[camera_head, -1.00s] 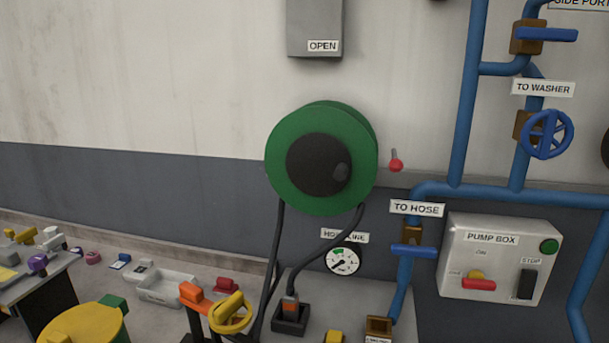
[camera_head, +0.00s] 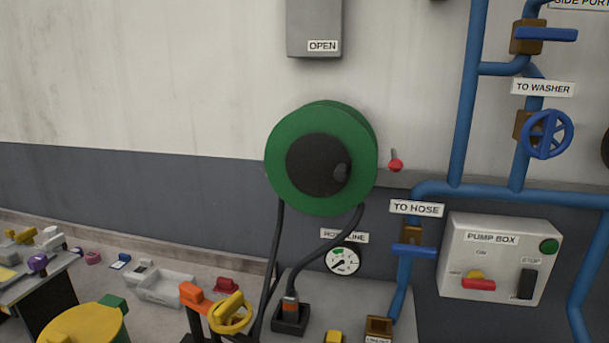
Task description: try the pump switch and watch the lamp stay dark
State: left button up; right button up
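The pump box (camera_head: 497,290) is a pale grey box on the wall at the lower right, labelled PUMP BOX. Its switch is a red handle (camera_head: 478,284) on a yellow hub, lying roughly level below the ON mark, with its grip over to the right of the OFF mark. A round green lamp (camera_head: 549,246) sits at the box's upper right corner and looks dark green, unlit. A black part (camera_head: 526,284) sits under the STOP label. Neither of my grippers shows in the head view.
A blue pipe with a blue lever (camera_head: 413,250) labelled TO HOSE stands left of the box. A gauge (camera_head: 342,260), a green reel (camera_head: 358,128) with black cables and a blue handwheel (camera_head: 548,133) are nearby. Tables with loose parts and a grey tray (camera_head: 165,290) are lower left.

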aim_at(528, 279)
jog(key=z, duration=1.3)
